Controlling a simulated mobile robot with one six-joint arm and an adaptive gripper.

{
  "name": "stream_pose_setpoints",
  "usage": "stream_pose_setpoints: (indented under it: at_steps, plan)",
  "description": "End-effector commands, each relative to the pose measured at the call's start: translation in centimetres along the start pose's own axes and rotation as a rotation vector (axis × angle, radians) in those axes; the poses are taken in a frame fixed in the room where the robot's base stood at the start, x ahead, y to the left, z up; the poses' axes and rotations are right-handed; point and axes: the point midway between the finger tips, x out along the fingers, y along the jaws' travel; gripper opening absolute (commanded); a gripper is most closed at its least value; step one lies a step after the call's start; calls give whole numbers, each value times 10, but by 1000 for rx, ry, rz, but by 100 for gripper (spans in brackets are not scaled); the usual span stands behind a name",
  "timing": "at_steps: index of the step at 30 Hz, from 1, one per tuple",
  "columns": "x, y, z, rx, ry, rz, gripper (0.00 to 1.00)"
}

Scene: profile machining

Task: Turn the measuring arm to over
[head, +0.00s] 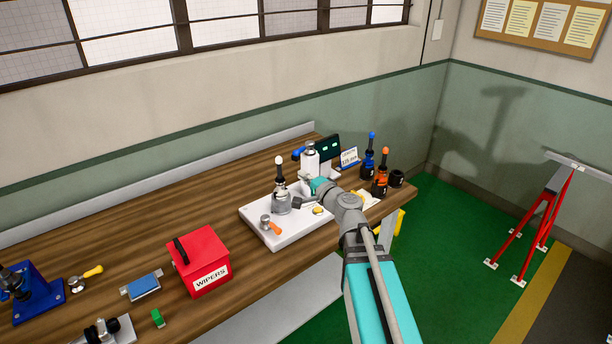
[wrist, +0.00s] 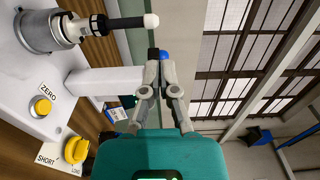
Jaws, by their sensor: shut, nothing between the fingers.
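The measuring device has a white base (head: 285,236) on the bench, with a white column (head: 310,160) that also shows in the wrist view (wrist: 105,81). My gripper (wrist: 153,57) is shut and empty. A silver tool holder with a white-tipped rod (head: 281,195) stands on the base. Yellow controls marked ZERO (wrist: 40,107) and SHORT (wrist: 76,150) are near it.
A dark display (head: 328,146) and a small sign (head: 349,158) stand behind the device. Orange and blue-topped holders (head: 380,180) are to its right. A red WIPERS box (head: 200,262) is to the left. Bare wood lies behind the box.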

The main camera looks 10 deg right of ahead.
Motion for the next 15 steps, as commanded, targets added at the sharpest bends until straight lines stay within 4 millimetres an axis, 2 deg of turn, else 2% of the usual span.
stream_pose_setpoints:
  at_steps: [10, 15]
  plan:
    - [0, 0, -3, 0, -3, 0, 0]
    - [1, 0, -17, 0, -31, 0, 0]
